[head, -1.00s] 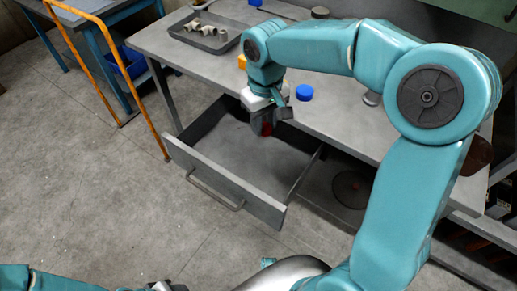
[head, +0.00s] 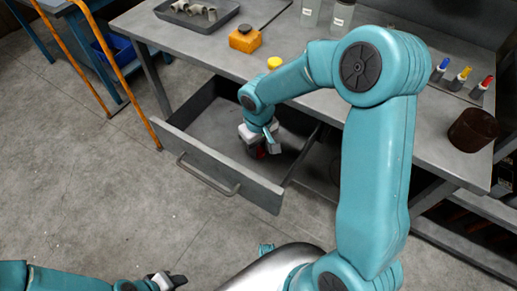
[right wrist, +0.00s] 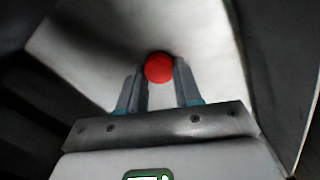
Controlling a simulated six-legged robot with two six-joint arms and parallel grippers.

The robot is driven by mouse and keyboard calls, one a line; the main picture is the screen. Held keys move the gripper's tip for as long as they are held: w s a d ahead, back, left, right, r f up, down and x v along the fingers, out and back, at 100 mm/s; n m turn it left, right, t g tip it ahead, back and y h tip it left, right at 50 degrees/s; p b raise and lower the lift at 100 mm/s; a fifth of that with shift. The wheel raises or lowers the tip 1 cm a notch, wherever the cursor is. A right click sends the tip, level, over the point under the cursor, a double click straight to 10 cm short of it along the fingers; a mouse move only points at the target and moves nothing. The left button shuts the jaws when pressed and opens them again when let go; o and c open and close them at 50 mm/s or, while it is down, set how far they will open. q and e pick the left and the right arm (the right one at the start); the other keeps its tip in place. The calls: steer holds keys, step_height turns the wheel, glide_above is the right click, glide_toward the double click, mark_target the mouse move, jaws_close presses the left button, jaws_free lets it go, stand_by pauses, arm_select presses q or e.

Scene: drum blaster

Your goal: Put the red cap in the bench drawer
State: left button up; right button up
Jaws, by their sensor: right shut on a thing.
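The red cap (head: 261,153) is in the jaws of my right gripper (head: 262,149), inside the open bench drawer (head: 245,188). In the right wrist view the cap (right wrist: 159,67) sits between the two fingertips, with the drawer's pale floor beyond it. I cannot tell whether the cap touches that floor. The drawer is pulled out under the bench and otherwise looks empty. My left gripper (head: 170,281) is at the lower left, away from the bench; its jaws are too small to read.
On the bench (head: 330,104) are a grey tray (head: 222,21) of fittings, an orange block (head: 245,39), a yellow cap (head: 275,63), and a brown cup (head: 473,129). Bottles with coloured tops stand at the right. An orange rail (head: 106,52) stands left of the drawer.

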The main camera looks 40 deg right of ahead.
steer(key=shift+f, duration=0.55)
steer(key=shift+f, duration=0.2)
steer(key=o, duration=1)
steer(key=shift+r, duration=0.1)
steer(key=shift+r, duration=0.1)
steer(key=shift+r, duration=0.35)
step_height(320, 180, up, 11)
steer(key=p, duration=0.2)
steer(key=shift+r+p, duration=0.2)
steer(key=shift+p, duration=0.1)
